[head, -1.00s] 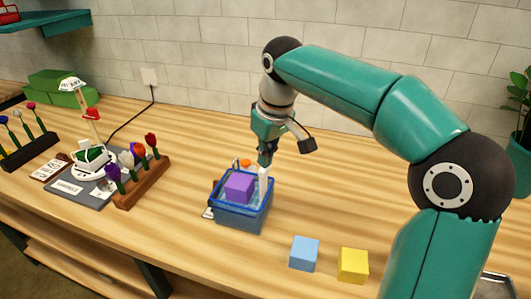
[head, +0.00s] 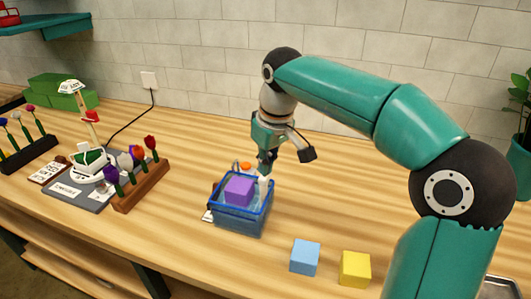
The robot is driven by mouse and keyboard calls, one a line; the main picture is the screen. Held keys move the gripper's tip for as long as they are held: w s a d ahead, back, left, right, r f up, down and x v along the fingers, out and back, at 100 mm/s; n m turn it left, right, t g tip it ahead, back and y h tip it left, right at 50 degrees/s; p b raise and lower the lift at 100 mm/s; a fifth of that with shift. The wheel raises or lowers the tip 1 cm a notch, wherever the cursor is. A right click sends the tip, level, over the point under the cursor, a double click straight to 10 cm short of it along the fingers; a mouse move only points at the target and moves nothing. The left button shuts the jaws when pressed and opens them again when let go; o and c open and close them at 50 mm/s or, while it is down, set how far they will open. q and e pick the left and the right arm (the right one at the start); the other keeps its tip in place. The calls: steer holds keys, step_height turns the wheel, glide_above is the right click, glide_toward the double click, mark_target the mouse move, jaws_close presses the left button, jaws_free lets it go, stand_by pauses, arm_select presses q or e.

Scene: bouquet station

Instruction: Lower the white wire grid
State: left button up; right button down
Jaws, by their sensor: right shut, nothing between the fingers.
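A blue basin (head: 240,224) stands on the table in the head view, with a purple block (head: 239,191) in it. A white upright piece (head: 263,187) shows at the basin's back right corner, just below my right gripper. I cannot tell whether it is part of the white wire grid; no grid can be made out clearly. My right gripper (head: 267,162) points down over the back right of the basin. It is shut and empty. Whether its tip touches the white piece is too small to tell. My left gripper is not in view.
A light blue block (head: 305,257) and a yellow block (head: 354,269) lie in front right of the basin. An orange item (head: 246,166) shows behind it. A wooden flower rack (head: 142,187) and a grey mat (head: 90,199) are at left. The table between rack and basin is clear.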

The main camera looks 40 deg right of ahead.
steer(key=shift+b+x, duration=0.6)
steer(key=shift+x, duration=0.35)
steer(key=shift+s+f, duration=0.1)
steer(key=shift+s, duration=0.1)
steer(key=shift+w+p+v, duration=0.25)
steer(key=shift+p+v, duration=0.95)
steer(key=shift+v, duration=0.05)
steer(key=shift+w+p+v, duration=0.25)
steer(key=shift+p+v, duration=0.95)
